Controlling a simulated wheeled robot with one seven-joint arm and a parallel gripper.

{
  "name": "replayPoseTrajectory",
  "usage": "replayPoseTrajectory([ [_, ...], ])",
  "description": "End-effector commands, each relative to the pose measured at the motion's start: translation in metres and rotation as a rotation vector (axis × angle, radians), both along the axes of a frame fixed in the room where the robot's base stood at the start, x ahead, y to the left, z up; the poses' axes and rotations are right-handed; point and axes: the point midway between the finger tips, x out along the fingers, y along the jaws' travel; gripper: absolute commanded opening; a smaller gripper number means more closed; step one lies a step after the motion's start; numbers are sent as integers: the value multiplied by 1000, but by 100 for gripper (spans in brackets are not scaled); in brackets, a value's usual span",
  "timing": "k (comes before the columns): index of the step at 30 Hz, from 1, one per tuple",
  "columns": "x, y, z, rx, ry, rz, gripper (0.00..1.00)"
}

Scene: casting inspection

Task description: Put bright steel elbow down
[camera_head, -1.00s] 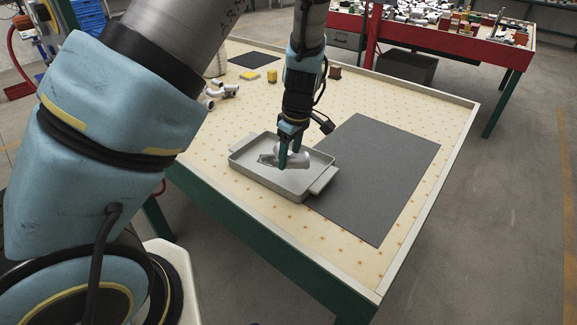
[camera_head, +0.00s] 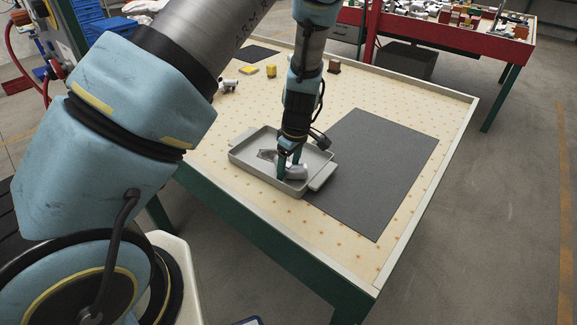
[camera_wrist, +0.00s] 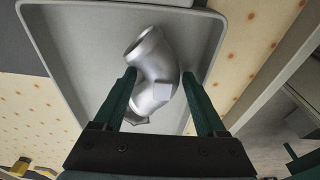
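The bright steel elbow (camera_head: 297,172) is low inside the grey tray (camera_head: 240,167), near its front right wall. In the wrist view the elbow (camera_wrist: 155,72) lies between my two fingers, with its round open end toward the top. My gripper (camera_head: 289,168) reaches down into the tray from above; in the wrist view my gripper (camera_wrist: 159,76) has its fingertips close against both sides of the elbow. I cannot tell whether the elbow touches the tray floor.
A second grey piece (camera_head: 266,154) shows in the tray, left of my fingers. A dark mat (camera_head: 380,165) lies right of the tray on the spotted table (camera_head: 400,92). Yellow blocks (camera_head: 271,70), a brown block (camera_head: 334,66) and pipe fittings (camera_head: 228,86) stand farther back.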

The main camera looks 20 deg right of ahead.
Motion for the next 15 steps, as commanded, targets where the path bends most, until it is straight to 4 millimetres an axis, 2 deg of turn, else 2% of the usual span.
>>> replayPoseTrajectory([
  [1,0,0,0,0,0,0,80],
  [3,0,0,0,0,0,0,87],
  [10,0,0,1,0,0,0,87],
  [15,-1,-2,12,-2,-2,-1,87],
])
